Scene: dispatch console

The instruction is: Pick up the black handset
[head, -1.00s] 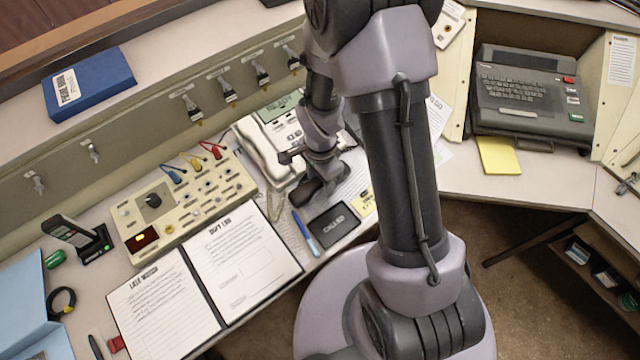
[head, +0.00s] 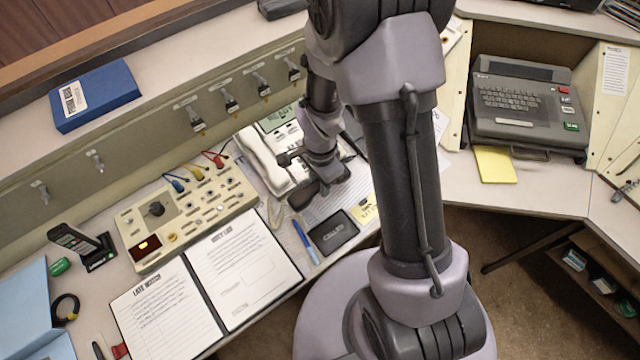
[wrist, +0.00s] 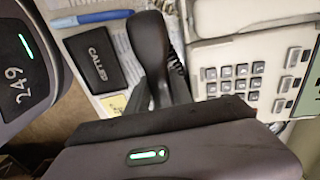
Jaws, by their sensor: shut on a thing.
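The black handset (wrist: 150,45) is in my gripper. In the wrist view one rounded end sticks up past the fingers, and the rest is hidden behind my gripper. My gripper (head: 318,178) is shut on it, just in front of the white desk phone (head: 262,163). The phone's keypad base (wrist: 235,80) shows at the right of the wrist view. In the head view my arm covers part of the phone, and the handset (head: 305,196) shows as a dark shape below my wrist. Its height above the desk is hard to tell.
A dark "CALLED" pad (head: 333,231) and a blue pen (head: 306,241) lie close in front. A switch console (head: 190,215) and an open log binder (head: 205,275) lie left. A cordless unit (head: 80,245) stands far left. A keyboard terminal (head: 525,105) is at right.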

